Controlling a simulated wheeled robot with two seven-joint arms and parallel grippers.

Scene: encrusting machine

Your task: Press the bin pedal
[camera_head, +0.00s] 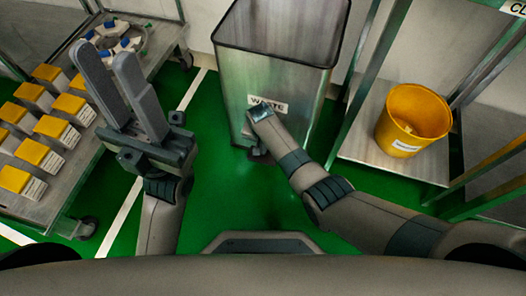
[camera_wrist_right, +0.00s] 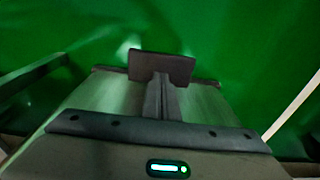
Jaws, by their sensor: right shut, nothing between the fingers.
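The waste bin (camera_head: 272,72) is a tall metal box with a dark rim and a WASTE label, standing at the top centre of the head view. My right arm reaches down in front of it, and its hand hides most of the bin's lower front. In the right wrist view my right gripper (camera_wrist_right: 161,93) is shut and empty. A dark flat plate, apparently the pedal (camera_wrist_right: 162,66), shows at its fingertips; I cannot tell whether they touch or whether it is pressed. My left gripper (camera_head: 105,55) is open and empty, raised at the left.
A metal cart (camera_head: 60,195) with several yellow-topped boxes stands at the left, partly behind my left gripper. A metal rack (camera_head: 365,150) at the right holds a yellow bucket (camera_head: 412,120). Green floor (camera_head: 215,190) is clear between cart and bin.

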